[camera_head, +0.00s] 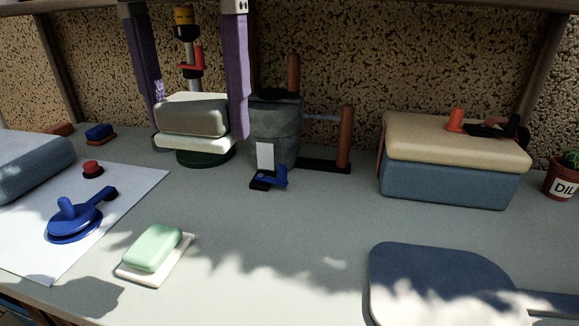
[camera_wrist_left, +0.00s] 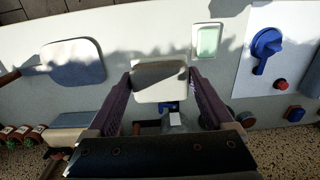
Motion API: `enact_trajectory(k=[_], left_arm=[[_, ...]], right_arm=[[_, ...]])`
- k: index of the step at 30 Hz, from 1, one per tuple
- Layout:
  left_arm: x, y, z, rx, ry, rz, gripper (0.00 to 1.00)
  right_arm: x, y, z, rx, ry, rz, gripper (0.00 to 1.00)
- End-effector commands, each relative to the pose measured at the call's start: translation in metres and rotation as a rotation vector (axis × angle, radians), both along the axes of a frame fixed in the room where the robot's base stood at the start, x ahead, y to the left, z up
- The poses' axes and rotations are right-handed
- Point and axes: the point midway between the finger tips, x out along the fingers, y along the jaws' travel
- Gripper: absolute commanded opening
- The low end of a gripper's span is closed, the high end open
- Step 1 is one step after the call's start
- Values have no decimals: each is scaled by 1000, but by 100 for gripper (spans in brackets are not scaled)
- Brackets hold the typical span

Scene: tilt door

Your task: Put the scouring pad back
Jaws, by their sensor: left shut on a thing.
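A grey block with a pale lower layer, which seems to be the scouring pad (camera_head: 192,115), is between the two purple fingers of my left gripper (camera_head: 197,122). The gripper reaches down from the top and is shut on the pad's two sides. The pad also shows between the fingers in the left wrist view (camera_wrist_left: 158,82). It appears in front of a dark green round stand base (camera_head: 205,158); whether it touches anything below is hard to tell. My right gripper is not in view.
A grey bucket (camera_head: 276,135) and a small blue clip-like item (camera_head: 270,180) stand right of the pad. A cream-lidded blue box (camera_head: 450,180) is farther right. A green block (camera_head: 152,248) lies on a white dish, and a dark blue board (camera_head: 430,275) lies in front. The middle is clear.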

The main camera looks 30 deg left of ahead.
Motion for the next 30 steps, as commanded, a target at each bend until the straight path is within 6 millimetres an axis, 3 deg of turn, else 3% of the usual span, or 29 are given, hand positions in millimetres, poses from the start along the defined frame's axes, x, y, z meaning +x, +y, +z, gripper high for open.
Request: enact_trajectory(k=[1,5,8,15,21,30], left_arm=[[1,0,-12,0,0,2,16],[1,1,-22,-1,3,5,16],[1,2,-42,2,6,7,16],[0,2,-113,2,7,6,16],[0,2,-159,2,4,6,16],[0,2,-186,1,3,5,16]], right_arm=[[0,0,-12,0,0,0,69],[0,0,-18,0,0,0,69],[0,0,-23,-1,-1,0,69],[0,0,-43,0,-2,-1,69],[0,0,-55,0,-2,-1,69],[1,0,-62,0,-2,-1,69]])
